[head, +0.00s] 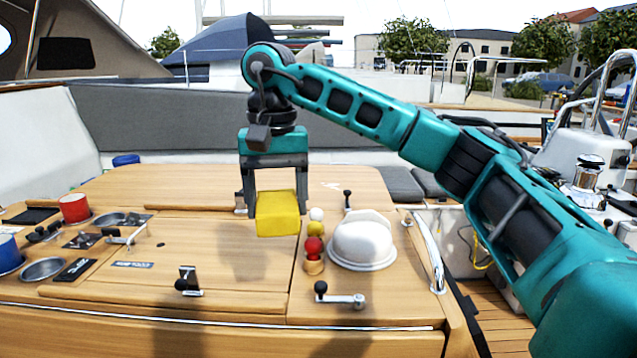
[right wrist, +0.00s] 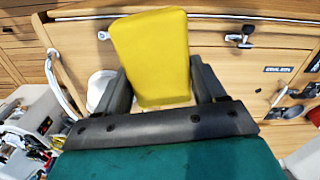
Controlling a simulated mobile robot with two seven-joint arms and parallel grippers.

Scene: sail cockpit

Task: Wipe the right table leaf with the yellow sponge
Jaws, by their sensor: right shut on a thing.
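My right gripper (head: 276,190) is shut on the yellow sponge (head: 278,213) and holds it above the wooden table, near the seam by the right leaf. In the right wrist view the sponge (right wrist: 152,58) sits between the two dark fingers of the gripper (right wrist: 160,90). The right table leaf (head: 345,283) is the wooden panel right of the seam, with a white dome-shaped object on it. Whether the sponge touches the wood is hard to tell, but it appears raised. My left gripper is not in view.
The white dome (head: 361,241) and a row of small balls, including a red one (head: 313,247), stand just right of the sponge. Black-knobbed latches (head: 340,297) stick up from the table. A curved metal rail (head: 428,255) borders the right edge. A red cup (head: 75,208) is at left.

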